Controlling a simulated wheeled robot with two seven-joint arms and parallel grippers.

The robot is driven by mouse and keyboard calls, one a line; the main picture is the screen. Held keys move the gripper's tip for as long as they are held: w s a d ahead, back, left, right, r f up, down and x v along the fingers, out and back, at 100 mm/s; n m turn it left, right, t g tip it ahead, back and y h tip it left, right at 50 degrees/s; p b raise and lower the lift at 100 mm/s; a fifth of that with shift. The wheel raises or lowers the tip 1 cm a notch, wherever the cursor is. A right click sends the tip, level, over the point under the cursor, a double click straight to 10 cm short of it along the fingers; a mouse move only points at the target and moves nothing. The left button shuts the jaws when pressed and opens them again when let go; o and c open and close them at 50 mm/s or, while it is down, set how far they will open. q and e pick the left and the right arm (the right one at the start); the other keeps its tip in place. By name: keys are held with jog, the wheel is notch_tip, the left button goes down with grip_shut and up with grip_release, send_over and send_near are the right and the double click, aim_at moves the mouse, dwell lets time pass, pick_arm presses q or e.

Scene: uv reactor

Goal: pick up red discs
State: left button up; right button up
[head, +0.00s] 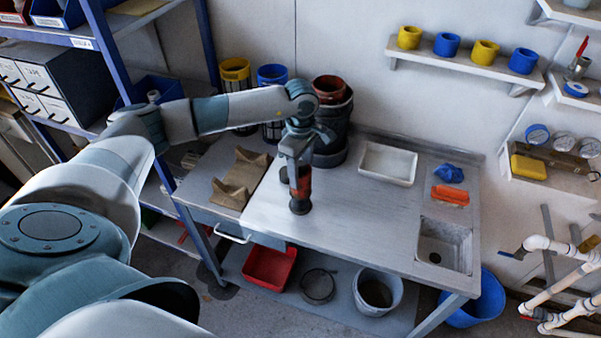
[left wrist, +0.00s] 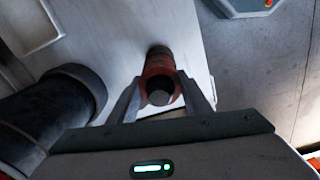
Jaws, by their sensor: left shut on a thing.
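My left gripper (head: 299,176) is over the workbench and shut on a red and dark cylindrical piece (head: 300,203). The piece is upright, its dark lower end at or just above the bench top; I cannot tell if it touches. In the left wrist view, the red body (left wrist: 158,66) sits between both fingers of the left gripper (left wrist: 163,97). I cannot tell whether it is a stack of discs. A reddish-brown round piece (head: 329,85) tops a dark stacked cylinder (head: 332,135) behind the gripper. My right gripper is not in view.
The workbench (head: 340,225) is clear around the gripper's front. A white tray (head: 388,163), an orange-red item (head: 450,196) and a sink (head: 443,247) lie to the right. A brown cradle (head: 240,180) lies left. The dark cylinder is close behind.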

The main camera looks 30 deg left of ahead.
pick_arm(q)
jog(key=shift+r+b, duration=0.35)
jog(key=shift+r, duration=0.2)
notch_tip(320, 180, up, 8)
jog(key=b, duration=0.3)
jog(key=shift+f, duration=0.25)
jog(key=shift+r, duration=0.65)
